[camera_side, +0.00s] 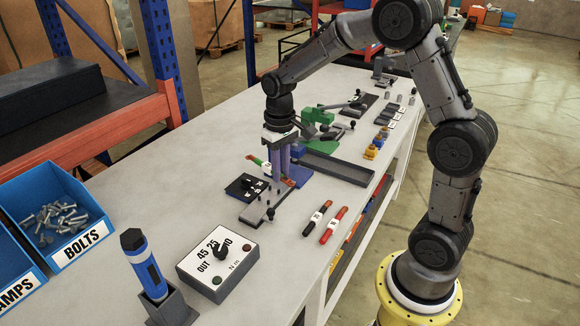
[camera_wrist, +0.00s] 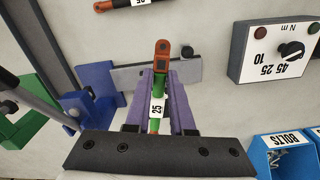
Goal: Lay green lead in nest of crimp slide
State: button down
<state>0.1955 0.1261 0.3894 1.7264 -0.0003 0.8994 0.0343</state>
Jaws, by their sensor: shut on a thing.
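The green lead (camera_wrist: 154,125), with a white "25" label and an orange lug end, lies between the purple fingers of my gripper (camera_wrist: 161,85), which is shut on it. In the side view the lead (camera_side: 256,161) sticks out left of my gripper (camera_side: 281,170), its orange lug by the fingertips. The crimp slide appears to be the grey bar with a black knob (camera_side: 264,204), beside a blue block; the bar also shows in the wrist view (camera_wrist: 130,77), passing behind the lug. The lug overlaps the bar in view; I cannot tell whether they touch. The nest is hidden.
A dial box (camera_side: 218,262) and a blue torque tool (camera_side: 147,268) stand in front. A black lead (camera_side: 318,216) and a red lead (camera_side: 334,225) lie right. A grey tray (camera_side: 325,167) and green press (camera_side: 318,117) are behind.

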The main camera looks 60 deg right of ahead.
aim_at(260, 207)
jog(key=w+a+f+m, duration=0.1)
jog(key=m, duration=0.4)
jog(key=w+a+f+m, duration=0.1)
jog(key=w+m, duration=0.1)
jog(key=m, duration=0.3)
jog(key=w+f+m, duration=0.1)
jog(key=w+m, duration=0.1)
jog(key=m, duration=0.3)
jog(key=shift+w+a+f, duration=0.15)
jog(key=shift+a+f, duration=0.15)
jog(key=shift+a, duration=0.1)
jog(key=shift+f, duration=0.1)
jog(key=shift+f, duration=2.7)
jog(key=shift+f, duration=0.1)
jog(key=c, duration=0.7)
grip_release()
